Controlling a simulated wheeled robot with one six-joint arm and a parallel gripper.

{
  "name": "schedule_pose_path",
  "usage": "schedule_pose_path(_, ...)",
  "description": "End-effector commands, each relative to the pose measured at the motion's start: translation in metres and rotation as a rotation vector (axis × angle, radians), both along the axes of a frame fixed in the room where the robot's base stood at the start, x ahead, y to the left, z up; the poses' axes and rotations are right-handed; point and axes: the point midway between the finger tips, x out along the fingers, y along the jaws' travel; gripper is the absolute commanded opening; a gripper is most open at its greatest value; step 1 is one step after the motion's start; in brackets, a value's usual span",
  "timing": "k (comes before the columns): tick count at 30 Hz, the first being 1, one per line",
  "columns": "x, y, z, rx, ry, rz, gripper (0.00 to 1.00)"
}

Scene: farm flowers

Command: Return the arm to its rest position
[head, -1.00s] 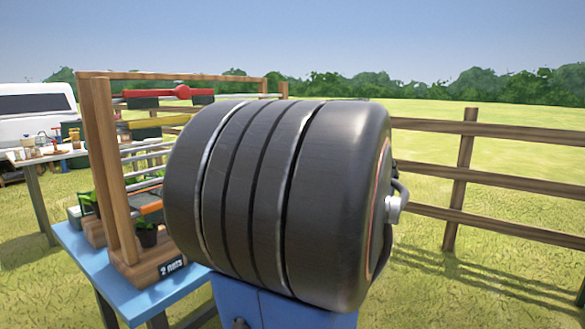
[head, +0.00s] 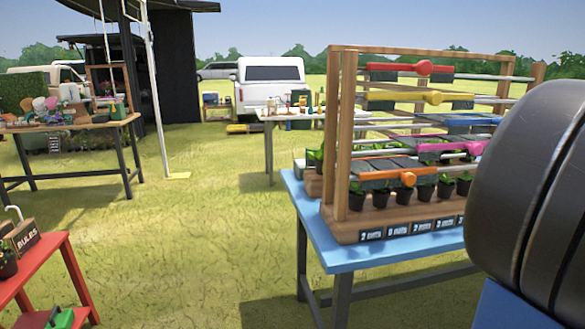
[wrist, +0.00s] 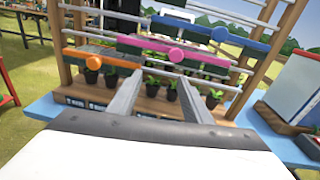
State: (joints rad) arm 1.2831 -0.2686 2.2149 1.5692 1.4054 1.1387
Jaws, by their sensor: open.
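My gripper (wrist: 160,98) shows in the wrist view as two grey fingers, spread apart with nothing between them. It points toward a wooden rack (wrist: 66,50) of potted seedlings. The orange bar (wrist: 118,61) and pink bar (wrist: 172,54) of the rack lie beyond the fingertips. I cannot tell how far off they are. My gripper is not in the head view, where a large dark rounded part of my own arm fills the right edge.
In the head view, the rack (head: 342,130) stands on a blue table (head: 318,228). A red table (head: 52,262) is at lower left, with open grass (head: 190,250) between. A tool table (head: 122,124) stands further left. A whiteboard (wrist: 295,88) is right of the rack in the wrist view.

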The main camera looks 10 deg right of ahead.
Motion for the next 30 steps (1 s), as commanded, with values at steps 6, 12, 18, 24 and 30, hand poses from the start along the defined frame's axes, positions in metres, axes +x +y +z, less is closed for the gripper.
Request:
schedule_pose_path(6, 0.023, 0.085, -0.040, -0.211, 0.133, 0.189, 0.45)
schedule_pose_path(12, 0.025, 0.156, -0.080, -0.442, 0.231, 0.376, 0.45)
schedule_pose_path(18, 0.010, 0.217, -0.118, -0.692, 0.293, 0.577, 0.45)
schedule_pose_path(24, -0.014, 0.263, -0.153, -0.957, 0.320, 0.779, 0.45)
schedule_pose_path(30, -0.044, 0.294, -0.183, -1.235, 0.310, 0.985, 0.45)
